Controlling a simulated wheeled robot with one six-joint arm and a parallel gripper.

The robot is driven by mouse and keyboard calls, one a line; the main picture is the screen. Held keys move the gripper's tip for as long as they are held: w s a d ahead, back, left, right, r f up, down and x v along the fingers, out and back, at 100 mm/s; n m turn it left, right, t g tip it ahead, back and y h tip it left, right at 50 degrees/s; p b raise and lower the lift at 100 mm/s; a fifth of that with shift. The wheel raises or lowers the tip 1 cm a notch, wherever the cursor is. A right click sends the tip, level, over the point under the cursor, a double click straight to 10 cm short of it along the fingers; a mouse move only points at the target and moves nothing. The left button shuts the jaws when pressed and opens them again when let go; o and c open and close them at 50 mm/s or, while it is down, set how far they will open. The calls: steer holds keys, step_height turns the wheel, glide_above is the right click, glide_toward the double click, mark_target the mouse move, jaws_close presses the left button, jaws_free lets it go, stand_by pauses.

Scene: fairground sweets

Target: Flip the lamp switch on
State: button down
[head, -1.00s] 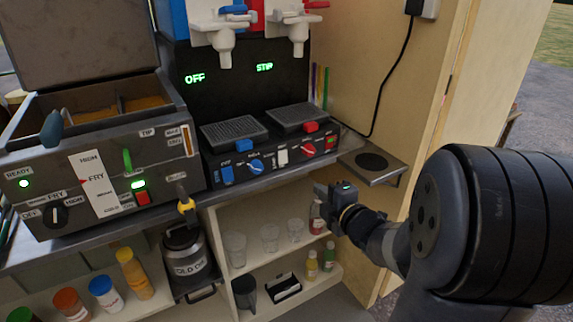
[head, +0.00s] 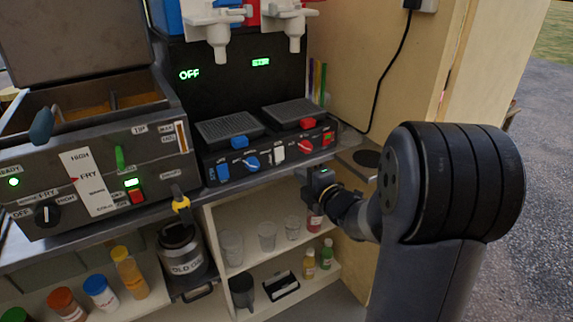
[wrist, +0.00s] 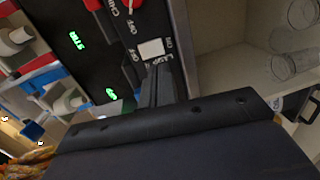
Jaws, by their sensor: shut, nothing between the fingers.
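The lamp switch (head: 278,153) is a small white rocker on the front panel of the drinks machine (head: 215,172), between a blue knob and a red knob. In the wrist view the switch (wrist: 151,48) shows close up, with a LAMP label and ON and OFF marks beside it. Which way it is tipped I cannot tell. My gripper (head: 308,175) is shut and empty, in front of the panel's right end and below it. In the wrist view its fingertips (wrist: 158,68) lie just short of the switch; whether they touch it I cannot tell.
The fryer (head: 90,170) stands on the left. A small side shelf (head: 352,158) juts out to the right, close to my arm. Below the counter, an open shelf (head: 262,262) holds clear cups and bottles. A black cable hangs on the right wall.

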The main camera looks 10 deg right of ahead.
mark_target(281, 160)
steer(key=x, duration=0.7)
steer(key=shift+w+a+f, duration=0.1)
steer(key=shift+w, duration=0.3)
